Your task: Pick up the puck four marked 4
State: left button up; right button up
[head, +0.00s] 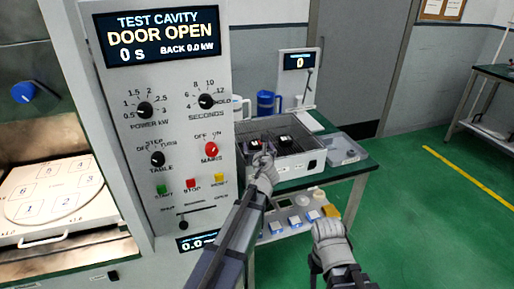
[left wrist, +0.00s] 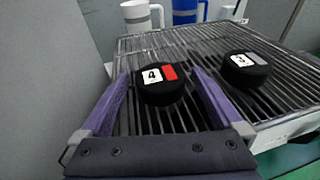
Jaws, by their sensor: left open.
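The black puck marked 4 (left wrist: 158,90), with a white label and a red patch, lies on a wire rack (left wrist: 130,122) in the left wrist view. My left gripper (left wrist: 162,74) is open, its purple fingers on either side of this puck; I cannot tell whether they touch it. In the head view the puck (head: 256,144) shows just beyond my left gripper (head: 263,158). A second black puck (left wrist: 246,68) with a grey patch lies to the right on the rack, its number hard to read. My right gripper (head: 331,232) is lower right, apart from the rack; its jaw state is unclear.
A generator panel (head: 182,120) reading DOOR OPEN stands left of my left arm. Mugs (head: 267,103) and a small display (head: 299,62) stand behind the rack. A clear tray (head: 345,150) is right of it. Small blocks (head: 295,221) lie on a lower shelf.

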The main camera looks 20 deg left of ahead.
aim_at(258, 145)
pick_arm(q)
jog(key=shift+c, duration=0.2)
jog(key=c, duration=1.3)
jog(key=shift+r, duration=0.1)
notch_tip(258, 145, up, 10)
jog(key=p, duration=1)
